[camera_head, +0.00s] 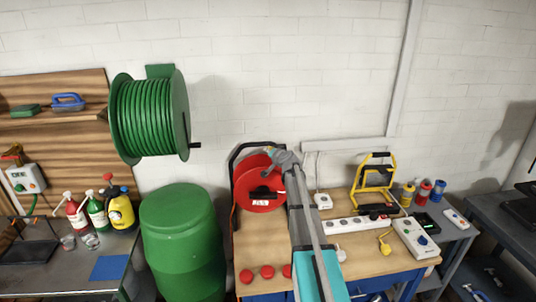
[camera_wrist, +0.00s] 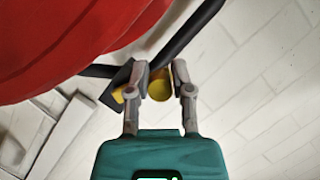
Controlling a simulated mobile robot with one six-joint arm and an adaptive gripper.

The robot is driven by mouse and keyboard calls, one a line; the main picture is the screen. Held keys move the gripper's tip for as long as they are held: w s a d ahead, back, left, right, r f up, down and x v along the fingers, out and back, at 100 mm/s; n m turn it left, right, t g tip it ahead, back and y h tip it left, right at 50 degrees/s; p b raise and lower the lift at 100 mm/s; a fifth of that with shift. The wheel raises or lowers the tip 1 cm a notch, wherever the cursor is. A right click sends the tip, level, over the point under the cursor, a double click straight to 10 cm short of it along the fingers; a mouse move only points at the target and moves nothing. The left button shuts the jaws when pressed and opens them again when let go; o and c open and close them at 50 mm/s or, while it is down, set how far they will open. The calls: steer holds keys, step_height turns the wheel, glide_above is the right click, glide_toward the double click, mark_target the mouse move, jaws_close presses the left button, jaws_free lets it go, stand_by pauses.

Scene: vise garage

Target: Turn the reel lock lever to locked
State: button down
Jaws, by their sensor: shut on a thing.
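The red cable reel (camera_head: 247,181) stands in a black frame on the wooden bench, with a white label on its front. My gripper (camera_head: 273,154) is at the reel's upper right edge. In the wrist view my gripper (camera_wrist: 160,78) has its two grey fingers on either side of a yellow lever end (camera_wrist: 159,88) and is shut on it. The red reel disc (camera_wrist: 60,40) fills the upper left there. A black frame tube (camera_wrist: 190,32) runs behind the fingers. The lever's base is partly hidden, and I cannot read its lock position.
A white power strip (camera_head: 356,226), a yellow work lamp (camera_head: 374,184) and several red knobs (camera_head: 267,271) are on the bench (camera_head: 262,238). A green barrel (camera_head: 182,240) stands left of it. A green hose reel (camera_head: 150,115) hangs on the wall above.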

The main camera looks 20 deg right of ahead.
steer(key=shift+d+r+m+t+y, duration=0.3)
steer(key=shift+d+r+m+t, duration=0.15)
steer(key=shift+m, duration=0.35)
steer(key=shift+s+d+r+m+t+y+b, duration=0.1)
steer(key=shift+s+d+r+m+t+b, duration=0.35)
steer(key=shift+m, duration=1.35)
steer(key=shift+s+d+r+m+t+y+b, duration=0.1)
steer(key=shift+d+r+m+t+b, duration=0.3)
steer(key=shift+d+m+t+b, duration=1.05)
steer(key=shift+s+d+r+m+t+y+b, duration=0.1)
steer(key=shift+s+r+m+t+b, duration=0.3)
steer(key=shift+m, duration=1.75)
steer(key=shift+w+r, duration=0.1)
steer(key=shift+w, duration=0.1)
